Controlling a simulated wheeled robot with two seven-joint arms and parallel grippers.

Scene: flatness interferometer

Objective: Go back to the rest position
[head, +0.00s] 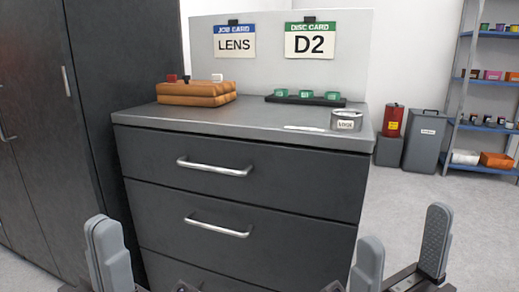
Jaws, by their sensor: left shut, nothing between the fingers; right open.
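My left gripper (104,228) is at the lower left of the head view, in front of the drawer cabinet, with its two fingers together and nothing between them. My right gripper (404,230) is at the lower right, with its fingers wide apart and empty. Both point upward in the picture and appear apart from the cabinet. The lower parts of both grippers are cut off by the bottom edge of the frame.
A dark drawer cabinet (240,205) stands ahead, drawers shut. On top are an orange-brown case (195,94), a black rack (305,100) with green pieces and a round labelled tin (346,120). A tall dark cupboard (40,120) stands left; floor (460,225) at right is clear.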

